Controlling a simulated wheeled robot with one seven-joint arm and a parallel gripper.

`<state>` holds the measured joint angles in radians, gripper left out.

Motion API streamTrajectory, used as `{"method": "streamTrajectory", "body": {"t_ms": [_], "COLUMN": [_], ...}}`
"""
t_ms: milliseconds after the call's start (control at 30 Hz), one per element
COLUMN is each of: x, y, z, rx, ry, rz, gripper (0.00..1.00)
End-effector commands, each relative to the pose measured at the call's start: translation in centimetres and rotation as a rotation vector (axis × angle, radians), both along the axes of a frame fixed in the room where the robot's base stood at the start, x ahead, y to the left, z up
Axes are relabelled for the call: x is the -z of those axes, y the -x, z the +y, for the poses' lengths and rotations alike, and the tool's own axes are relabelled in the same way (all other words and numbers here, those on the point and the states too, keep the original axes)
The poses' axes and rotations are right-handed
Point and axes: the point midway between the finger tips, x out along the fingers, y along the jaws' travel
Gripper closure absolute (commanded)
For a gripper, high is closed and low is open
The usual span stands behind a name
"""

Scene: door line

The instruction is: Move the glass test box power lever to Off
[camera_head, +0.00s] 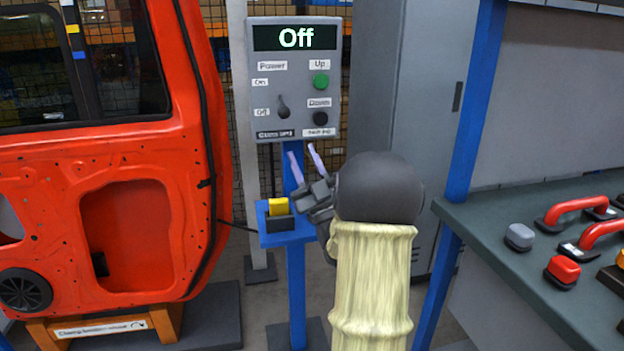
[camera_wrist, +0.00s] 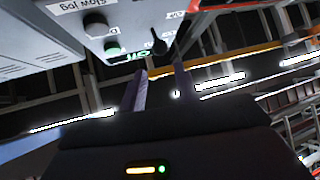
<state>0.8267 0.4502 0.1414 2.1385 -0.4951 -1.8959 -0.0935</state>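The glass test box (camera_head: 296,80) is a grey panel on a blue post, and its screen (camera_head: 296,38) reads "Off" in green. The dark power lever (camera_head: 283,108) is on its left side, below the "On" label and beside the "Off" label; its thicker end appears to be at the bottom. My gripper (camera_head: 302,150) is below the box with its two pale fingers apart and nothing between them. In the wrist view, the lever (camera_wrist: 159,42) shows just beyond the open fingertips (camera_wrist: 161,72), apart from them as far as I can tell.
A green Up button (camera_head: 321,81) and a black Down button (camera_head: 320,118) are right of the lever. A blue shelf with a yellow-and-black block (camera_head: 279,212) is below. An orange door (camera_head: 110,150) stands left; a bench (camera_head: 500,215) with red-handled tools is right.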

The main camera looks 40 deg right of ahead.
Motion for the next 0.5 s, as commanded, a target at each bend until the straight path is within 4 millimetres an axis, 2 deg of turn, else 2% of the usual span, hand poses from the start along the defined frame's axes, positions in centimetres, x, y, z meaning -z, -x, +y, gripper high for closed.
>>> {"method": "streamTrajectory", "body": {"t_ms": [100,200,500], "x": [1.8,2.7,3.1], "y": [1.5,2.3,2.9], "z": [0.0,0.1,0.1], "rx": [0.002,0.000,0.000], "ry": [-0.002,-0.001,0.000], "rz": [0.003,0.002,0.000], "gripper": [0.68,0.68,0.68]}}
